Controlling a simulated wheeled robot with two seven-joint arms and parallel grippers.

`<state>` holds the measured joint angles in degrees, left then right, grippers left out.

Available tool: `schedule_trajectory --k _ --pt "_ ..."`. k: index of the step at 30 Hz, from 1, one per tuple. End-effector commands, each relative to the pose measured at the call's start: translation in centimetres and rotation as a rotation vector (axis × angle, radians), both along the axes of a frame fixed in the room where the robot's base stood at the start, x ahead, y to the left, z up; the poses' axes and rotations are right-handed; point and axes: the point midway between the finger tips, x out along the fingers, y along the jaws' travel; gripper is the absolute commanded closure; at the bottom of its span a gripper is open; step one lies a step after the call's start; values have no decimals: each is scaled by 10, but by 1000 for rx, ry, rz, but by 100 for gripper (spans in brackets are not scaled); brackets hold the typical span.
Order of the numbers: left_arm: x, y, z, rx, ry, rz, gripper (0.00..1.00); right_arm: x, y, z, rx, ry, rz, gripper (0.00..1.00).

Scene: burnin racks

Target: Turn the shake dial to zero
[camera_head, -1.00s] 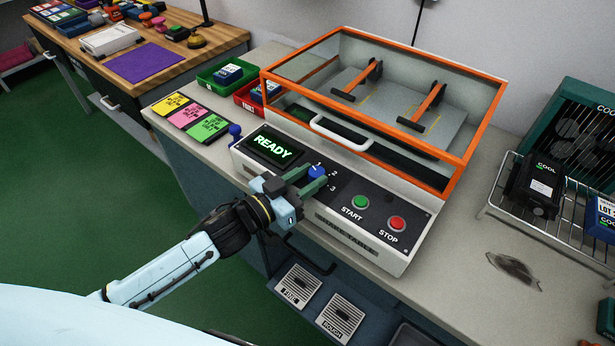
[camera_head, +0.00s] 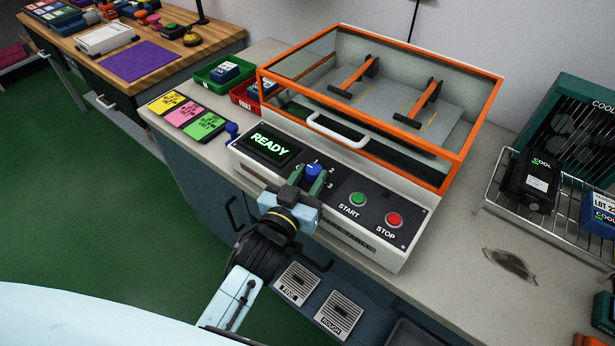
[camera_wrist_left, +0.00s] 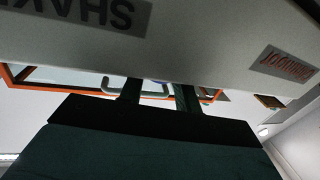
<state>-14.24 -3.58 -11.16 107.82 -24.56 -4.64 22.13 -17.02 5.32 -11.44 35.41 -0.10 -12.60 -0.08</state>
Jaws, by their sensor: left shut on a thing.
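The shake dial is a blue knob (camera_head: 313,171) on the black front panel of the shake table (camera_head: 330,232), with numbers 1, 2 and 3 marked beside it. My left gripper (camera_head: 308,179) reaches up from below with its green fingers on either side of the knob, shut on it. The exact mark that the dial points to is hard to tell behind the fingers. In the left wrist view the two dark fingers (camera_wrist_left: 157,95) show past the panel's lower face, with only a sliver of blue between them. My right gripper is not in view.
A screen (camera_head: 268,145) reads READY. The green START button (camera_head: 358,199) and red STOP button (camera_head: 394,219) sit right of the dial. An orange-framed lid (camera_head: 380,90) with a white handle covers the shaker behind. A wire rack (camera_head: 545,220) stands at right.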

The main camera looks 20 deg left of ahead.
Motion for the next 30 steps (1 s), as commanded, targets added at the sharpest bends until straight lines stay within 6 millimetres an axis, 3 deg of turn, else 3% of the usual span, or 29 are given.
schedule_trajectory --k 9,10,15,25,30 --pt "0 -1 3 -2 -6 3 90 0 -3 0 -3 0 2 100" --pt "0 -1 3 -2 -6 3 66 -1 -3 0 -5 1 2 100" --pt "0 0 2 0 -3 3 45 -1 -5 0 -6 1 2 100" --pt "-3 0 0 0 1 4 45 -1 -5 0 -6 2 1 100" --pt "-22 3 -1 0 3 5 45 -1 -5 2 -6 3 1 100"
